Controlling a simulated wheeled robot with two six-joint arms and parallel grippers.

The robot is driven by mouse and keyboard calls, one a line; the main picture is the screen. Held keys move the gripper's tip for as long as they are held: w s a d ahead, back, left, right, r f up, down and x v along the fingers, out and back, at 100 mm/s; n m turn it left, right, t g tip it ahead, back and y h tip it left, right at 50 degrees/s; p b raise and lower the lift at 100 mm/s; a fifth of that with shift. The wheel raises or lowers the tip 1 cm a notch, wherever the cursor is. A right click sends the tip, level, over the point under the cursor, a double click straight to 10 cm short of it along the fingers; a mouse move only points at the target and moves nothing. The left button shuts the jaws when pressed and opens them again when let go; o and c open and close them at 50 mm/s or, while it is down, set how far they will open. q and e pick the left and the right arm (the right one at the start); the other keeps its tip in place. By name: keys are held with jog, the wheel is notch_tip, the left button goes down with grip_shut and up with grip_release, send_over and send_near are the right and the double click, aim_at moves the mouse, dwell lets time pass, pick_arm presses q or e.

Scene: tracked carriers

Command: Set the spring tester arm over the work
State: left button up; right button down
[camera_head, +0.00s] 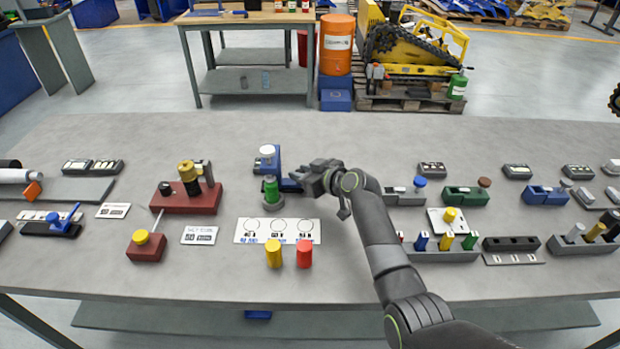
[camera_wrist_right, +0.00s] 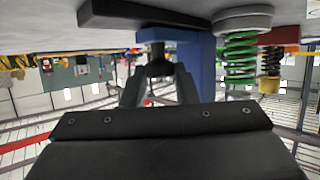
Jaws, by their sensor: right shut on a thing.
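The spring tester (camera_head: 276,160) is a small blue post unit near the middle of the bench, with a white disc (camera_head: 266,150) at its top. A green spring (camera_head: 270,188) stands upright on a round grey seat in front of the post. The white disc appears behind the spring, not over it. My right gripper (camera_head: 312,182) is just right of the tester. In the right wrist view its fingers (camera_wrist_right: 158,88) are shut on a dark handle (camera_wrist_right: 158,62) beside the blue post (camera_wrist_right: 192,65). The spring (camera_wrist_right: 240,55) stands apart from the fingers. My left gripper is out of view.
A white card with three circles (camera_head: 243,236) lies in front of the tester, with yellow (camera_head: 273,254) and red (camera_head: 304,254) cylinders at its front edge. A red-based unit (camera_head: 185,204) stands left. Several small trays and fixtures fill the right side. The front edge is mostly clear.

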jog(key=shift+s+a, duration=0.15)
jog(key=shift+a, duration=0.2)
jog(key=shift+d, duration=0.2)
jog(key=c, duration=1.6)
grip_release()
jog(key=o, duration=0.3)
jog(key=shift+o, duration=0.8)
jog(key=shift+a, duration=0.15)
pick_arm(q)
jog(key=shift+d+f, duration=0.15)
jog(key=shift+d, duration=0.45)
pick_arm(e)
jog(key=v, duration=1.2)
